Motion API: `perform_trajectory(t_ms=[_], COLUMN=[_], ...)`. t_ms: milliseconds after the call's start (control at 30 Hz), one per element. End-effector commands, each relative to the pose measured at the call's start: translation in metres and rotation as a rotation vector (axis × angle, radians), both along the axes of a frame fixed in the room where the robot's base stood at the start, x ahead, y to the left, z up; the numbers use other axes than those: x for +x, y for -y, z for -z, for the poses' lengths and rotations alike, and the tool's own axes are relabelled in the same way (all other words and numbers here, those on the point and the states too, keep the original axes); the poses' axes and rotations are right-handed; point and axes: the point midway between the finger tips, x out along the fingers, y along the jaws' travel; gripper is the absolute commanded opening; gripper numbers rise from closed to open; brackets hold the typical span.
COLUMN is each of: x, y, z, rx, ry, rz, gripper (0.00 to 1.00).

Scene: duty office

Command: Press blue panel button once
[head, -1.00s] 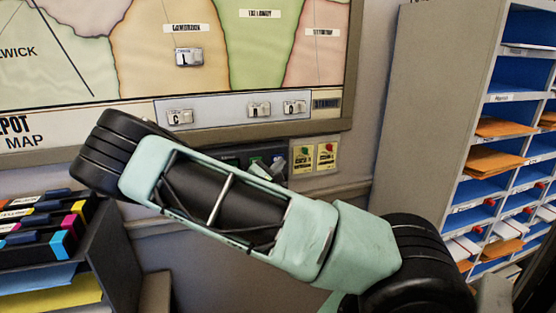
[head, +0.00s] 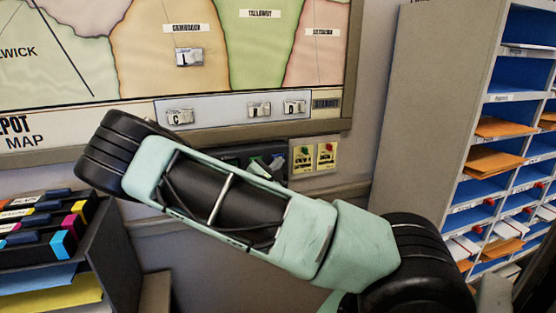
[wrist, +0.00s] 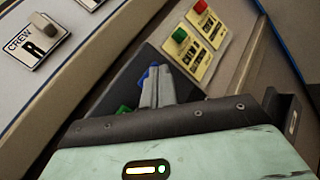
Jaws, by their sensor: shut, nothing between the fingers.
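The dark button panel (wrist: 183,86) is on the wall below the map; its upper part also shows in the head view (head: 236,153). In the wrist view a blue button (wrist: 144,77) shows at the tips of my gripper (wrist: 159,72), mostly hidden behind the fingers. The fingers are shut and empty, and seem to meet the button; I cannot tell if it is pushed in. A green button (wrist: 122,110) is lower left, partly covered by my gripper's body. In the head view my arm hides much of the panel.
Two yellow labelled plates, one with a green button (wrist: 179,35) and one with a red button (wrist: 200,6), sit right of the panel. The map's bottom ledge (head: 230,106) holds crew tags.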

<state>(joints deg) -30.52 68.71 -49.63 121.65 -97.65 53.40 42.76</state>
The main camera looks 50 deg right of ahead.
Motion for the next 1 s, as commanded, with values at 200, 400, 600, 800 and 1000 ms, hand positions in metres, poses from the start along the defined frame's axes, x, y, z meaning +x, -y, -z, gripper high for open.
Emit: perform_trajectory(t_ms=[200, 400, 600, 800, 1000], x=[0.002, 0.002, -0.001, -0.009, -0.012], y=[0.001, 0.001, -0.001, -0.007, -0.008], z=[0.000, 0.000, 0.000, 0.000, 0.000], rx=[0.000, 0.000, 0.001, 0.001, 0.001], ry=[0.001, 0.001, 0.000, -0.001, 0.000], rz=[0.000, -0.001, -0.001, -0.002, -0.001], gripper=[0.00, 0.00, 0.00, 0.00, 0.00])
